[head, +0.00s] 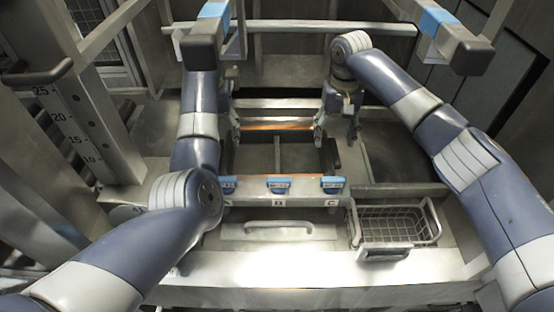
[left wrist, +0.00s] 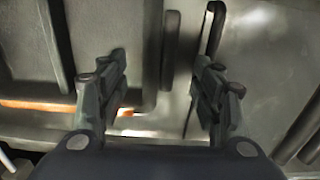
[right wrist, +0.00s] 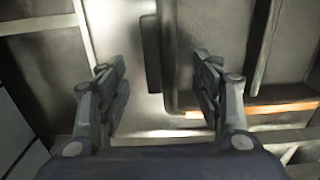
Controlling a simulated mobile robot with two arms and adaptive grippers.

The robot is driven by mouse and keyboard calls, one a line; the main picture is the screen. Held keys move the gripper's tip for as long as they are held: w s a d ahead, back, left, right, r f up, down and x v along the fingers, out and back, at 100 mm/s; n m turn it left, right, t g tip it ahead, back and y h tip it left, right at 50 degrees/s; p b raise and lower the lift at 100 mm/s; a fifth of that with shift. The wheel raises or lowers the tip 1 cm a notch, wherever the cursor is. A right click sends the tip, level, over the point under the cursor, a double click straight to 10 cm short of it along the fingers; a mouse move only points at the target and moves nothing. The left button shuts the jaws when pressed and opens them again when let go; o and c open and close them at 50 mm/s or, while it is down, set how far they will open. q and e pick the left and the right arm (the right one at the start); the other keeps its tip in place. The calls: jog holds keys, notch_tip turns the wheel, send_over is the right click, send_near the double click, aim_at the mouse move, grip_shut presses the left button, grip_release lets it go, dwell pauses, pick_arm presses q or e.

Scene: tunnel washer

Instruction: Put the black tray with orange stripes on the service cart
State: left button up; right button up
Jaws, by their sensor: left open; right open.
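The black tray with orange stripes (head: 250,155) lies in the middle of the machine deck, with a divider inside and an orange stripe on its far side. My left gripper (head: 236,128) is open over its left side. In the left wrist view, a dark side handle of the tray (left wrist: 120,35) lies between my fingers, which do not clamp it. My right gripper (head: 336,130) is open over its right side. In the right wrist view, the other dark handle of the tray (right wrist: 215,40) lies between the spread fingers. I cannot make out the service cart with certainty.
A panel with several blue clips (head: 278,185) runs along the near side of the tray. A wire basket (head: 395,228) sits near right, and a dark recess (head: 405,160) lies right of the tray. A metal rail (head: 310,28) crosses behind; a scaled post (head: 85,115) stands left.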

aim_at(223, 150)
pick_arm(q)
notch_tip(223, 150, down, 5)
jog(key=shift+s+f, duration=0.1)
jog(key=shift+s, duration=0.05)
pick_arm(e)
notch_tip(223, 150, down, 5)
jog(key=shift+s+f, duration=0.1)
jog(key=shift+s, duration=0.05)
pick_arm(q)
jog(key=shift+f, duration=0.45)
pick_arm(e)
jog(key=shift+f, duration=0.45)
pick_arm(q)
jog(key=shift+c, duration=1.3)
pick_arm(e)
jog(key=shift+c, duration=1.3)
pick_arm(q)
jog(key=c, duration=1)
pick_arm(e)
jog(key=c, duration=1)
